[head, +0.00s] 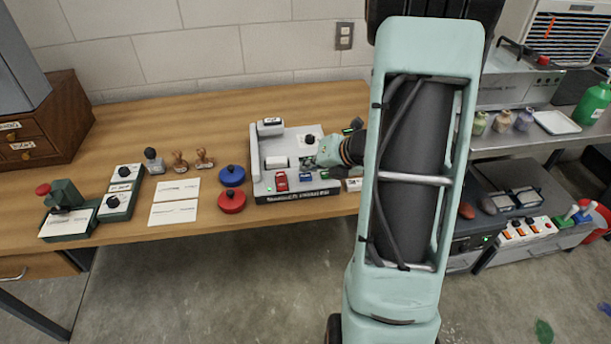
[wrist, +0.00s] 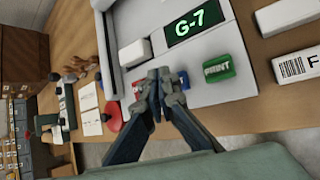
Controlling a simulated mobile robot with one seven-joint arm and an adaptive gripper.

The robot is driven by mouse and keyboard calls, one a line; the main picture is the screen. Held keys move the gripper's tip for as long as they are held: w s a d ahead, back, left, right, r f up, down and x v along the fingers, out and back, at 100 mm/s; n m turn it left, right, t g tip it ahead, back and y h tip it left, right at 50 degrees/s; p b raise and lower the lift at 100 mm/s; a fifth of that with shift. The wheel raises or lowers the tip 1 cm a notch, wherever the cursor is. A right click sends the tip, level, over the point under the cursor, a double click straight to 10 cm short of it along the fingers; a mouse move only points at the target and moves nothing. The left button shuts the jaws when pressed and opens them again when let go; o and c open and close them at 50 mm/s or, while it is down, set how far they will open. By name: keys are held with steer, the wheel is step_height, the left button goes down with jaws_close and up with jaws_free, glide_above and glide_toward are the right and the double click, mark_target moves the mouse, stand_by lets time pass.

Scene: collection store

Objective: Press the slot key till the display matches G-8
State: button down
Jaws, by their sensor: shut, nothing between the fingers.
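The grey label machine (head: 290,150) stands on the wooden bench. Its dark display (wrist: 183,27) reads G-7 in green in the wrist view. A green key (wrist: 218,68) marked PRINT sits below the display. A blue key (head: 305,177) and a red key (head: 281,182) line the machine's front in the head view; I cannot read their labels. In the wrist view the blue key (wrist: 184,80) is mostly hidden behind my fingers. My gripper (wrist: 160,76) is shut and empty, over or close to the blue key; I cannot tell whether it touches.
A blue round pad (head: 232,176) and a red round pad (head: 232,201) lie left of the machine. Cards (head: 174,212), wooden stamps (head: 204,159) and green-based devices (head: 118,203) stand farther left. A white barcode label block (wrist: 297,64) lies beside the machine.

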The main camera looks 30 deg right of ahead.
mark_target(307, 177)
steer(key=shift+f, duration=0.35)
steer(key=shift+f+b, duration=0.45)
steer(key=shift+b, duration=0.15)
stand_by(0.4)
stand_by(0.3)
steer(key=shift+r+p, duration=0.9)
steer(key=shift+r, duration=0.1)
step_height(307, 177, up, 5)
steer(key=p, duration=0.4)
steer(key=shift+p, duration=0.4)
